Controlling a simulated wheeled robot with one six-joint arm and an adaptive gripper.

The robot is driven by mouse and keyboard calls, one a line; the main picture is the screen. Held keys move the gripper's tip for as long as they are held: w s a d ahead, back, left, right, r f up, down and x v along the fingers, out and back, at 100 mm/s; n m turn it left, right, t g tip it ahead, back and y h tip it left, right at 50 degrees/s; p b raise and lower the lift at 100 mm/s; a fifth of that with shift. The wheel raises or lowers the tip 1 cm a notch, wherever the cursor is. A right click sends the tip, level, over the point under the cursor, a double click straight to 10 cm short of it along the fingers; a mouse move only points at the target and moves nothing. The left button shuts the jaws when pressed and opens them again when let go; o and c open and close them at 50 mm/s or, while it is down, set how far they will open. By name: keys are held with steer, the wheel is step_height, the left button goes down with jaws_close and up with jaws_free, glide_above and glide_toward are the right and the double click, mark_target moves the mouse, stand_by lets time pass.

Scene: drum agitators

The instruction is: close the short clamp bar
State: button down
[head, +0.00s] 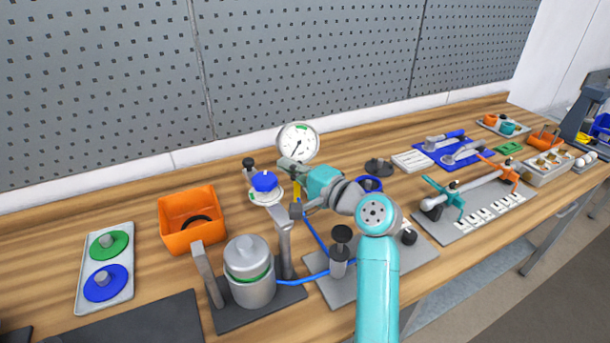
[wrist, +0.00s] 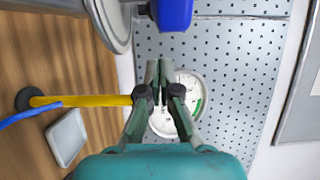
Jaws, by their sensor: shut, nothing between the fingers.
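Two upright grey bars flank a lidded metal pot (head: 249,265) on a dark base plate in the head view. The left bar (head: 207,275) looks shorter than the right bar (head: 284,245). I cannot tell for certain which is the short clamp bar; both stand upright beside the pot, not across its lid. My gripper (head: 287,165) is above and behind the pot, near the dial gauge (head: 298,141). In the wrist view my gripper (wrist: 165,72) is shut and empty, with its fingertips in front of the gauge (wrist: 188,103). Neither bar is clearly identifiable there.
A blue-capped part (head: 265,184) is close to my gripper. A yellow post (wrist: 85,100) is left of the fingers in the wrist view. An orange bin (head: 192,222) stands left of the pot. A black-knobbed post (head: 341,250) stands right, joined by a blue hose.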

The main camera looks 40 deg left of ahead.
steer(key=shift+s+a, duration=0.75)
steer(key=shift+a, duration=0.25)
steer(key=shift+s+a, duration=0.7)
steer(key=shift+a, duration=0.25)
steer(key=shift+a, duration=0.15)
